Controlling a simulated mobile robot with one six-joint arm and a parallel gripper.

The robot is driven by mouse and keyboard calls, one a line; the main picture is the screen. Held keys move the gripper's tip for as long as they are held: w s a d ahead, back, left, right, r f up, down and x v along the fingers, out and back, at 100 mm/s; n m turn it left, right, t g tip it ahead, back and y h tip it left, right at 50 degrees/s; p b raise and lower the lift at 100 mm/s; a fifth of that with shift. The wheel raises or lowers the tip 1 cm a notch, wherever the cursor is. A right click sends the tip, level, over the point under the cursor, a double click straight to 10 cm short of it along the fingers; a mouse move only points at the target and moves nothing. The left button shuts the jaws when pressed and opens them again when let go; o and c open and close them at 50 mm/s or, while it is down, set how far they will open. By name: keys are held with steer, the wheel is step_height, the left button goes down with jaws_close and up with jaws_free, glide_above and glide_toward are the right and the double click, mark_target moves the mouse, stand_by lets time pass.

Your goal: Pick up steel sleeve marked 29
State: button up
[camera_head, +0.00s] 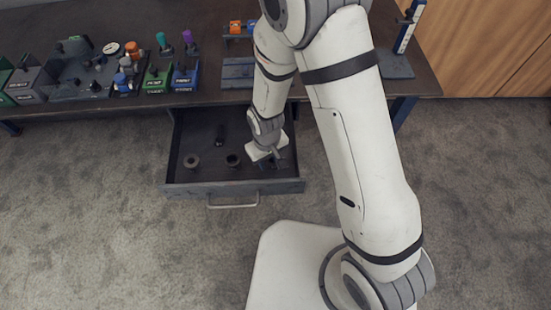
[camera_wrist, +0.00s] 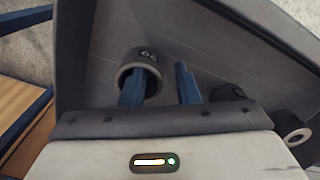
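A dark grey steel sleeve (camera_wrist: 146,55) shows in the wrist view with a marking on its wall that looks like 29. It stands in the open drawer, its round opening facing my camera. My gripper (camera_wrist: 162,84) is open, with two blue fingers apart. The left finger overlaps the sleeve's opening; the right finger is outside its right side. I cannot tell how deep the left finger reaches or whether either touches. In the head view my gripper (camera_head: 272,160) is low over the drawer's right part and largely hides the sleeve there.
The open drawer (camera_head: 236,187) has low walls around my gripper. Two more dark sleeves (camera_head: 191,160) (camera_head: 233,159) and a dark slender part (camera_head: 220,136) are left of it. The workbench (camera_head: 150,20) above carries bins and fixtures.

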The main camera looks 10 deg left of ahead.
steer(key=shift+f, duration=0.3)
steer(key=shift+c, duration=0.2)
jaws_close()
